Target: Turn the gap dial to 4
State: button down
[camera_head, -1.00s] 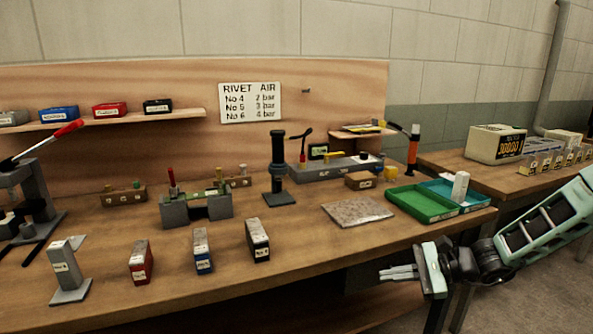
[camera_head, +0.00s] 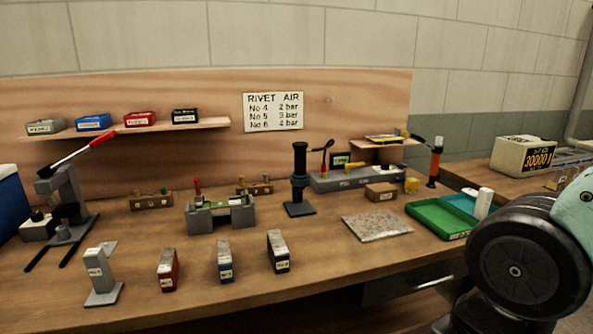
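I cannot make out a dial marked as the gap dial. At the left, a dark lever press (camera_head: 68,205) with a red handle (camera_head: 93,155) stands on the bench. Beside its base is a pale block (camera_head: 38,228) with a dark round top; any markings on it are too small to read. A grey unit (camera_head: 345,180) with a small green display (camera_head: 341,159) and a dark lever is at the back right; its details are small too. My gripper is not in view; only a part of my arm shows large at the lower right.
Red (camera_head: 168,270), blue (camera_head: 225,262) and dark (camera_head: 277,252) labelled blocks stand along the front of the wooden bench (camera_head: 130,305). A black stand (camera_head: 299,180), a speckled plate (camera_head: 376,225) and a green tray (camera_head: 440,222) lie farther right. A shelf (camera_head: 140,130) holds several small bins.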

aim_at(38, 216)
jog(key=u, duration=1.65)
jog(key=i+j+z, duration=0.25)
jog(key=i+j, duration=0.55)
jog(key=i, duration=0.05)
